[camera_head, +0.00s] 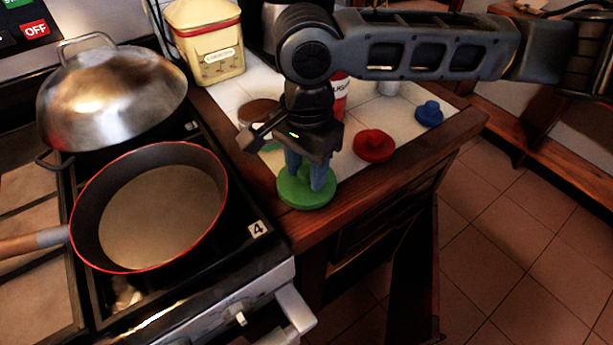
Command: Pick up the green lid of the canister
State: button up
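The green lid (292,197) is a flat round disc on the wooden front edge of the counter, right of the stove. My gripper (308,178) points down right over it, and its blue-grey fingers reach the lid's middle. The fingers hide the lid's centre and any knob there. I cannot tell whether the fingers are closed on it. The lid appears to lie flat on the counter edge. Behind my gripper stands an open canister (258,112) with brown contents, partly hidden by my wrist.
A red lid (374,146) and a blue lid (429,113) lie on the tiles to the right. A red and white canister (340,92) is partly hidden behind my arm. A red-rimmed pan (150,215) stands close on the left. A cream canister (208,45) stands behind.

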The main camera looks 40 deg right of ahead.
jog(key=c, duration=0.7)
